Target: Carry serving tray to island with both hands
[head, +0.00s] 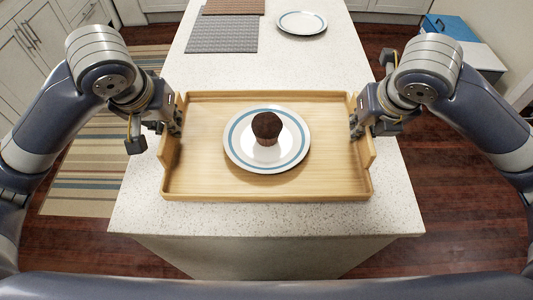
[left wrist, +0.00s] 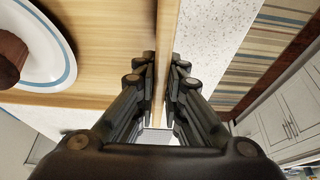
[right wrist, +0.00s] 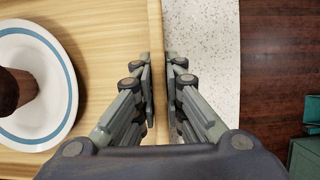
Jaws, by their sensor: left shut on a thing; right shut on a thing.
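The wooden serving tray (head: 210,188) is over the near end of the white speckled island (head: 340,60) and looks level. I cannot tell whether it rests on the top or is just above it. A white plate with a blue ring (head: 240,160) sits on the tray, with a chocolate muffin (head: 267,127) upright on it. My left gripper (head: 176,124) is shut on the tray's left side wall, which shows between its fingers in the left wrist view (left wrist: 160,80). My right gripper (head: 354,124) is shut on the right side wall, also between the fingers in the right wrist view (right wrist: 159,85).
A grey woven mat (head: 222,34), a brown mat (head: 234,6) and another blue-ringed plate (head: 302,22) lie further back on the island. A striped rug (head: 85,190) lies on the wood floor at left. A blue-lidded box (head: 449,27) stands at the back right.

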